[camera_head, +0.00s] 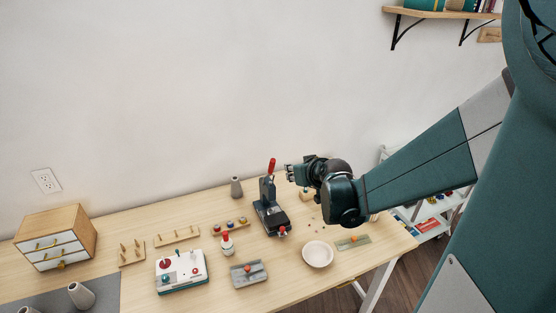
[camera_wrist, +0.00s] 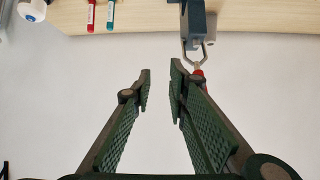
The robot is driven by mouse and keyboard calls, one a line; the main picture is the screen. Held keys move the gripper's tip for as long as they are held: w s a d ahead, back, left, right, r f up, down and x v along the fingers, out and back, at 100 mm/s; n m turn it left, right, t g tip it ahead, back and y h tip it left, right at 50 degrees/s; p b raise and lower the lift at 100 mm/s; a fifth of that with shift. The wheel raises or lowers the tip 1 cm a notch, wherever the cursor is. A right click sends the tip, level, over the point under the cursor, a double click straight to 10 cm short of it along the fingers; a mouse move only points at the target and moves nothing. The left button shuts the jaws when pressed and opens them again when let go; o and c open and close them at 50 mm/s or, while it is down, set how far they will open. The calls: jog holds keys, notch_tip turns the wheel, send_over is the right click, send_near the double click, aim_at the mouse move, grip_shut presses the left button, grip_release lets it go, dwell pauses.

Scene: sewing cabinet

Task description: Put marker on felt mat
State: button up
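Two slim sticks that look like markers, one red (camera_wrist: 91,15) and one teal (camera_wrist: 111,14), lie on the table at the top of the wrist view. I cannot make them out in the head view. A dark grey mat (camera_head: 107,290), apparently the felt mat, lies at the table's front left in the head view. My gripper (camera_head: 289,173) is above the table near the press, far right of the mat. In the wrist view my gripper (camera_wrist: 160,82) is open, with nothing between its fingers and apart from both sticks.
A press with a red handle (camera_head: 271,166) stands close to my gripper. Grey cones (camera_head: 82,295) stand on the mat. A drawer box (camera_head: 57,238), peg racks (camera_head: 176,236), a white device (camera_head: 181,271), a grey block (camera_head: 248,274) and a white bowl (camera_head: 318,254) occupy the table (camera_head: 215,295).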

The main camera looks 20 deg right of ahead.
jog(key=w+d+f+m+t+h+b, duration=0.1)
jog(key=w+d+f, duration=0.4)
jog(key=d+f, duration=0.9)
jog(key=d+t+h+b, duration=0.1)
jog(key=d+b, duration=0.1)
jog(key=shift+d, duration=0.35)
jog(key=shift+w+f, duration=0.1)
jog(key=shift+w, duration=0.1)
jog(key=shift+x, duration=1.2)
jog(key=shift+w, duration=0.1)
jog(key=b+x, duration=0.1)
jog(key=x, duration=0.2)
jog(key=shift+w+a+f, duration=0.1)
jog(key=shift+w+a, duration=0.05)
jog(key=shift+b+x, duration=0.4)
jog(key=shift+x, duration=0.45)
